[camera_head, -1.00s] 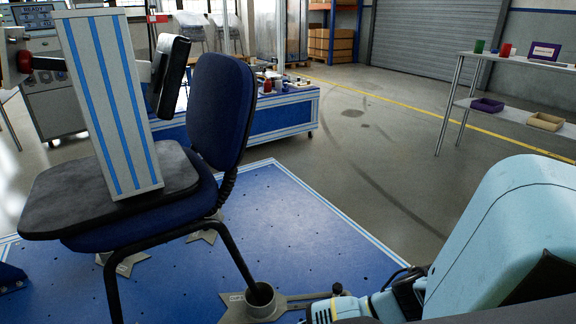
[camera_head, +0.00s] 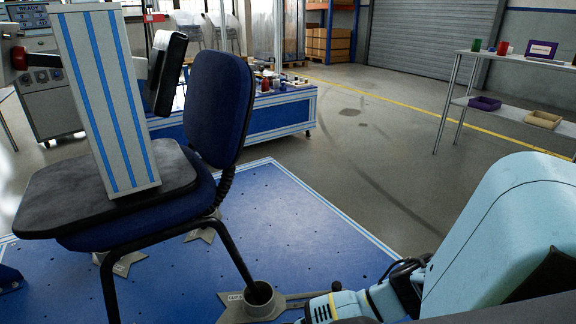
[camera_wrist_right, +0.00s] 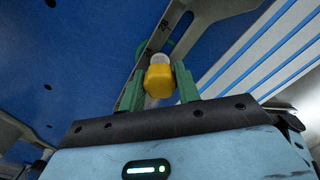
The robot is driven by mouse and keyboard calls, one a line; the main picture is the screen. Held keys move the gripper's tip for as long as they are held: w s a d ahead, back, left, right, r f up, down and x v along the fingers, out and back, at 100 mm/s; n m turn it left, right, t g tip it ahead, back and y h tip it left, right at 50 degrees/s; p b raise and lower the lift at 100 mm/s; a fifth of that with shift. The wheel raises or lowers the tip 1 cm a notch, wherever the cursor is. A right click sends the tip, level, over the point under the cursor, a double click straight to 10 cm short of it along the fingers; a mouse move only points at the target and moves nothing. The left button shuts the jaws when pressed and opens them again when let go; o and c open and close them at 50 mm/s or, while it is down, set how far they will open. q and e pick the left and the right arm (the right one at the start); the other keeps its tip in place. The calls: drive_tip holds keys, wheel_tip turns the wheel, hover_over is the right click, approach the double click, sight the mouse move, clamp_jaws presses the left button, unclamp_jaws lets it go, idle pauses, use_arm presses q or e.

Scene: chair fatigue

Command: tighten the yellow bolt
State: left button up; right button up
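The yellow bolt (camera_wrist_right: 159,80) shows in the right wrist view, with a pale collar above it beside a grey slotted metal bar (camera_wrist_right: 152,42). My right gripper (camera_wrist_right: 160,88) has its green fingers on either side of the bolt; they appear to touch it on both sides. In the head view my right wrist (camera_head: 330,305) is low at the bottom edge, by a grey floor clamp (camera_head: 258,300) around a chair leg's foot. The bolt and right fingertips are hidden there. My left gripper is in neither view.
A blue chair (camera_head: 218,105) stands on the blue platform (camera_head: 300,235), with a dark pad and a striped grey block (camera_head: 108,100) on its seat. A shelf (camera_head: 510,110) with small bins stands at the right. Grey floor between is clear.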

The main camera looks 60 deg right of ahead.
clamp_jaws()
drive_tip(key=m+p, duration=0.1)
drive_tip(key=m, duration=0.1)
drive_tip(key=shift+r+m, duration=0.1)
drive_tip(key=shift+m, duration=0.2)
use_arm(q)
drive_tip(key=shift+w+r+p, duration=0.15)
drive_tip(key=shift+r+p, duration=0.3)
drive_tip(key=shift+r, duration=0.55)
use_arm(e)
drive_tip(key=shift+m, duration=0.8)
drive_tip(key=o, duration=0.7)
unclamp_jaws()
drive_tip(key=shift+c, duration=0.2)
use_arm(q)
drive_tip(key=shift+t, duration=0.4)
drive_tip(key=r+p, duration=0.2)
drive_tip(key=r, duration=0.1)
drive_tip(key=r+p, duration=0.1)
drive_tip(key=p, duration=0.1)
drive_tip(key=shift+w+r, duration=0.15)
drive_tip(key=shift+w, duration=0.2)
use_arm(e)
wheel_tip(320, 180, up, 8)
drive_tip(key=shift+f, duration=0.15)
